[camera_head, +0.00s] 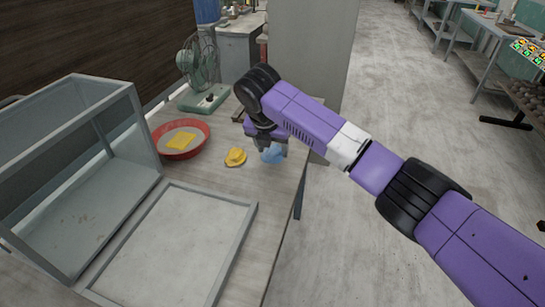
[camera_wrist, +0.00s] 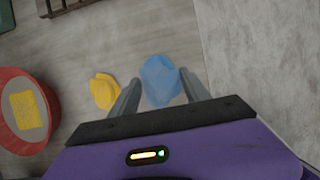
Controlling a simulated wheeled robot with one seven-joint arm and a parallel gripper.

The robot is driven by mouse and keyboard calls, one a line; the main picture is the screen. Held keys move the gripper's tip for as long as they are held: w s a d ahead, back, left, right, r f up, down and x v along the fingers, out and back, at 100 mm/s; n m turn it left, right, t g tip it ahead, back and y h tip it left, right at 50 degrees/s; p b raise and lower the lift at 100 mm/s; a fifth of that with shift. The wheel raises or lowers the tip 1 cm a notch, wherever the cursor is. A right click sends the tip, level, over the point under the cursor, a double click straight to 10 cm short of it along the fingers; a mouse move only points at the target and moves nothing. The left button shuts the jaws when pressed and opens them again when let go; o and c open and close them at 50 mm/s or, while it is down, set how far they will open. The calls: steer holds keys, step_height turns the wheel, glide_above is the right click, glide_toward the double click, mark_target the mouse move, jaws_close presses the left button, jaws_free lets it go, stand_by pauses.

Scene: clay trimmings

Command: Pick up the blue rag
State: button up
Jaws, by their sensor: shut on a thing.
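The blue rag (camera_head: 272,153) is a small crumpled cloth near the right edge of the wooden table. My gripper (camera_head: 268,143) reaches down over it from above, and its fingers hide part of the rag. In the wrist view the blue rag (camera_wrist: 161,80) shows between the two fingers of my gripper (camera_wrist: 160,88), which is shut on it. I cannot tell whether the rag still touches the table.
A yellow cloth (camera_head: 235,157) lies just left of the rag. A red bowl (camera_head: 204,130) holding a yellow sponge-like piece (camera_head: 181,141) stands further left. A green fan (camera_head: 200,75) stands behind. A glass case (camera_head: 70,150) and framed panel (camera_head: 175,245) fill the near left.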

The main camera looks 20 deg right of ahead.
mark_target(272, 149)
step_height(272, 149, up, 16)
steer(key=shift+f, duration=0.2)
